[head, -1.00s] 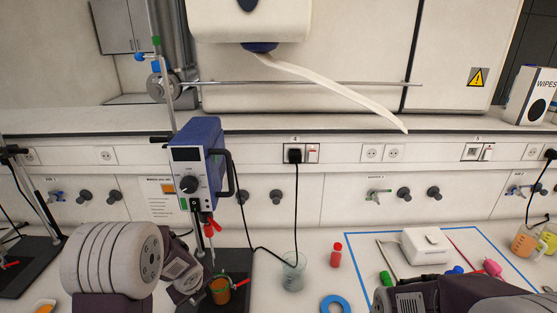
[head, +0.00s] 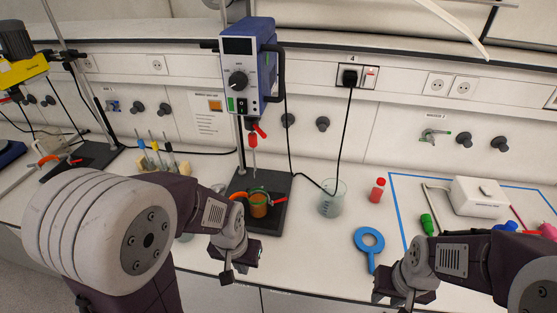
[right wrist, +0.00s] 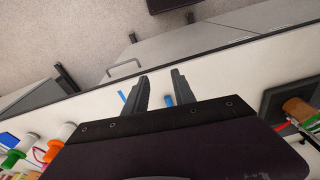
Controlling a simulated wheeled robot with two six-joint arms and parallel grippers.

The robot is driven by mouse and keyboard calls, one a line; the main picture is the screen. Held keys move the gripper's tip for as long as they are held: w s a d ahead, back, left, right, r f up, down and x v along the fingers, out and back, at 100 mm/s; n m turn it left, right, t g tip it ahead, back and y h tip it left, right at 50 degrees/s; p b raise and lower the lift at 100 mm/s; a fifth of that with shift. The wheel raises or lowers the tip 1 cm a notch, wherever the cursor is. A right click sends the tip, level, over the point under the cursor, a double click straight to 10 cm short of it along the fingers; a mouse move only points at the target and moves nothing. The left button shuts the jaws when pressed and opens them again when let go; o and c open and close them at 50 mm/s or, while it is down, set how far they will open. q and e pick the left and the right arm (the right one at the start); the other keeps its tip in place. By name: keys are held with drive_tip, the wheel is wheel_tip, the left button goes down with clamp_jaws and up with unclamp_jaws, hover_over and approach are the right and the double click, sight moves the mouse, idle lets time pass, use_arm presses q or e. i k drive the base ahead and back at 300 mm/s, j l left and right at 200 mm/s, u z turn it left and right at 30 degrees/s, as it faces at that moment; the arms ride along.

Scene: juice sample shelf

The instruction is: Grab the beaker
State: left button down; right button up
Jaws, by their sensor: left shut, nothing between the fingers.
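A clear glass beaker (head: 333,198) stands upright on the white bench, right of the stirrer stand. A second beaker with orange-brown liquid (head: 259,203) stands on the stand's dark base, under the blue overhead stirrer (head: 250,70); a similar orange-brown vessel on a dark base shows at the right of the right wrist view (right wrist: 298,108). My left gripper (head: 227,277) is shut and empty at the bench's front edge, below the stirrer base. My right gripper (head: 393,300) is in front of the clear beaker and to its right. Its fingers (right wrist: 160,76) are apart with nothing gripped.
A small red bottle (head: 377,190) stands right of that beaker. A black cable (head: 343,130) hangs down behind it. A white device (head: 480,197) sits inside a blue taped outline.

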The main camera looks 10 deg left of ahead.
sight(256, 196)
drive_tip(key=k+j, duration=0.1)
drive_tip(key=j, duration=1.85)
drive_tip(key=k+u, duration=0.05)
